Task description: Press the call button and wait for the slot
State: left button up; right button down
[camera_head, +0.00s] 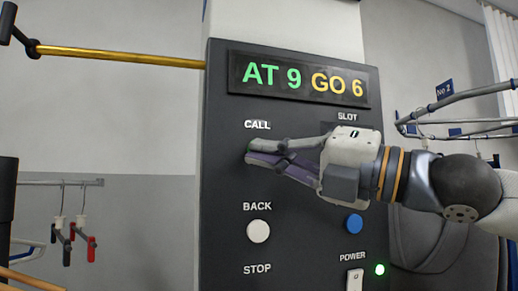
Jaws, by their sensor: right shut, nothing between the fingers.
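A dark control panel (222,185) stands upright in the middle. Its display (305,80) reads AT 9 in green and GO 6 in yellow. My right gripper (250,152) comes in from the right, shut and empty, with its fingertips just under the CALL label. They cover most of the call button (250,146); only a little green shows at the tips. I cannot tell whether they touch it or whether it is pushed in. The SLOT label (347,116) is at the upper right, and my gripper hides what lies below it. My left gripper is not in view.
A white BACK button (259,231), a blue button (354,224) and a POWER switch (355,280) with a lit green lamp (380,269) sit lower on the panel. A yellow bar (120,56) reaches the panel from the left. Hangers (76,235) hang at left; a rail (462,97) is at right.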

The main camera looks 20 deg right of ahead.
jog(key=shift+w, duration=0.15)
dwell(0.6)
jog(key=shift+w, duration=0.3)
jog(key=shift+w, duration=0.4)
dwell(0.5)
dwell(0.4)
jog(key=shift+s, duration=0.8)
jog(key=s, duration=0.5)
jog(key=shift+d+b, duration=0.1)
jog(key=shift+b, duration=0.2)
